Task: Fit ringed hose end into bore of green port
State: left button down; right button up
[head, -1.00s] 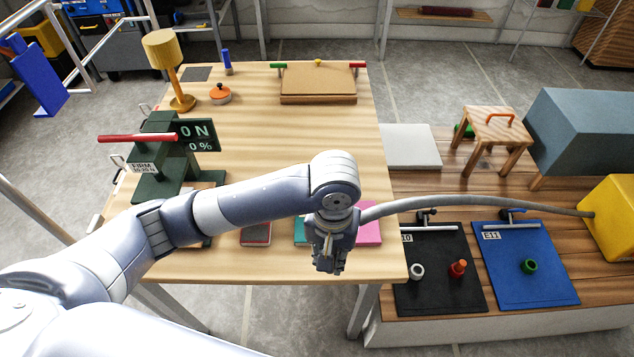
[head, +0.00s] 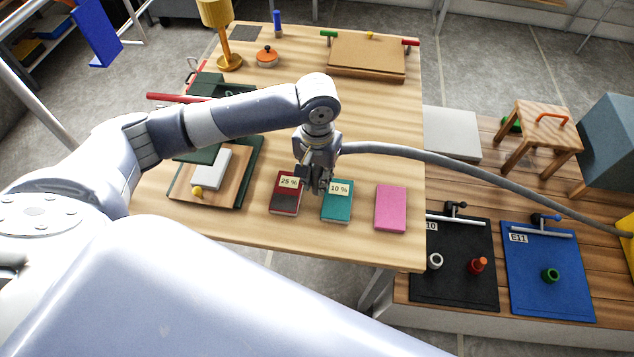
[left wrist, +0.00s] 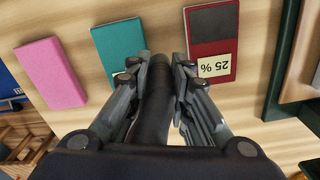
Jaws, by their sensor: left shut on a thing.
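My left gripper (head: 316,186) is shut on the grey hose (head: 440,158) above the table, over the gap between the red and teal pads. In the left wrist view the dark hose piece (left wrist: 155,105) lies between the fingers of the left gripper (left wrist: 163,70). I cannot make out a ring on its end. The hose runs right in an arc to the yellow box (head: 628,228). The green port (head: 551,275) stands upright on the blue mat (head: 575,300) labelled E11, low on the right, well apart from the gripper. My right gripper is not in view.
The black mat (head: 455,292) holds a white ring (head: 435,261) and a red port (head: 478,266). Red (head: 286,193), teal (head: 336,214) and pink (head: 390,208) pads lie on the wooden table (head: 300,245). A stool (head: 540,125) stands at back right.

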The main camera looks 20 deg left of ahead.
pick_arm(q)
jog(key=shift+a+f, duration=0.1)
jog(key=shift+f, duration=0.25)
notch_tip(320, 180, down, 2)
jog(key=shift+f+p, duration=0.15)
jog(key=shift+p, duration=0.15)
jog(key=shift+w+f, duration=0.1)
jog(key=shift+f, duration=0.25)
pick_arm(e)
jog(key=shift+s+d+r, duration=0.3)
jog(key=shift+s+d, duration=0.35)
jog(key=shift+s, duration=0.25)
pick_arm(q)
jog(key=c, duration=1.6)
grip_release()
jog(key=shift+o, duration=0.7)
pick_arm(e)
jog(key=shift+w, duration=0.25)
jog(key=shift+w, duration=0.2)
